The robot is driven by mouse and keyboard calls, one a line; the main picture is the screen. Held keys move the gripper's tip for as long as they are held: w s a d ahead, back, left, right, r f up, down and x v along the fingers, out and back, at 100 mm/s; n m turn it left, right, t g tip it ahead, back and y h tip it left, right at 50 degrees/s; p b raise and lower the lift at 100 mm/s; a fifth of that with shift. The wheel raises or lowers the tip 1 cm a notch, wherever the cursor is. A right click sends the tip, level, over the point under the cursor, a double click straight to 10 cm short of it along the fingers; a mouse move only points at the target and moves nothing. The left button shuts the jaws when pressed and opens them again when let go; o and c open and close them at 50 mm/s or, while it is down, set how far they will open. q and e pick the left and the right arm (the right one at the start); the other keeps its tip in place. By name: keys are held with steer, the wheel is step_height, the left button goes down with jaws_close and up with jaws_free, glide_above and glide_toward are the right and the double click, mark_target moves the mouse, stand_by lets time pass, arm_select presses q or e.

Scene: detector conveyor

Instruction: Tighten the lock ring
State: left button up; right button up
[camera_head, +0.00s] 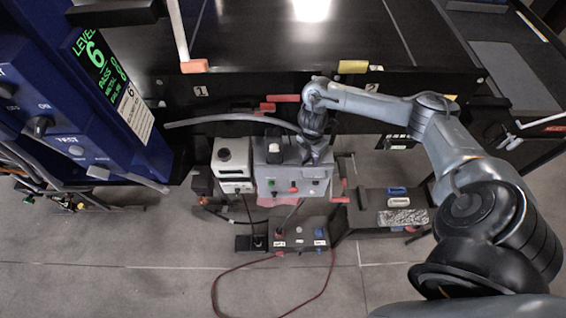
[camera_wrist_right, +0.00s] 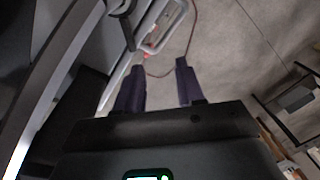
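My right gripper (camera_head: 318,157) comes in from the right and points down at the upper right part of a grey box (camera_head: 288,186) with coloured knobs or plugs on its front. In the right wrist view its two dark fingers (camera_wrist_right: 160,85) stand apart, with only floor visible between them, so it is open and empty. I cannot make out which part is the lock ring; it may be hidden by the gripper or too small to tell. A black fitting (camera_head: 273,150) stands on the box's top, left of the gripper. My left gripper is not in view.
A white device (camera_head: 232,168) stands left of the grey box. A low box with plugs (camera_head: 300,238) and a red cable (camera_head: 268,262) lie in front. The dark conveyor (camera_head: 300,45) is behind, and a blue cabinet (camera_head: 75,110) is at the left. A grey hose (camera_head: 215,119) arches toward the box.

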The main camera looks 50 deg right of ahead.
step_height(320, 180, up, 3)
steer(key=w+d, duration=0.2)
steer(key=w, duration=0.1)
steer(key=shift+t, duration=0.5)
step_height(320, 180, down, 9)
steer(key=shift+w+a+f+b, duration=0.1)
steer(key=shift+f+b, duration=0.05)
steer(key=shift+b, duration=0.55)
steer(key=shift+f, duration=0.65)
steer(key=c, duration=0.7)
jaws_close()
